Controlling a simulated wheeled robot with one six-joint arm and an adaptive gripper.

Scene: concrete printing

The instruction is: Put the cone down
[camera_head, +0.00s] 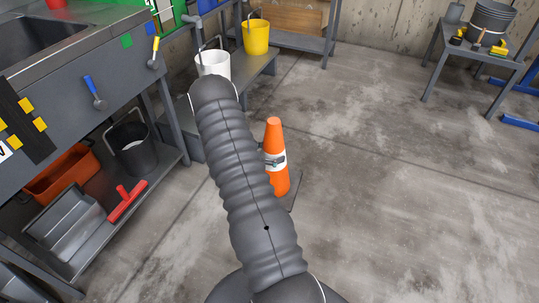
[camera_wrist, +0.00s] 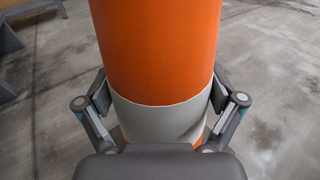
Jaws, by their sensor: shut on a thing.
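The cone (camera_head: 275,142) is orange with a white band and a dark base. In the head view it stands upright just right of my arm, its lower left side partly hidden by the arm. I cannot tell whether its base touches the floor. In the wrist view the cone (camera_wrist: 158,45) fills the middle. My gripper (camera_wrist: 160,108) is shut around it at the white band, one finger on each side. In the head view only a small part of my gripper (camera_head: 272,161) shows at the band.
A steel sink bench (camera_head: 60,60) with a lower shelf stands at left. A white bucket (camera_head: 213,66) and a yellow bucket (camera_head: 256,38) sit on a low bench behind. A small table (camera_head: 470,55) with stacked black buckets is at far right. The concrete floor (camera_head: 400,190) at right is clear.

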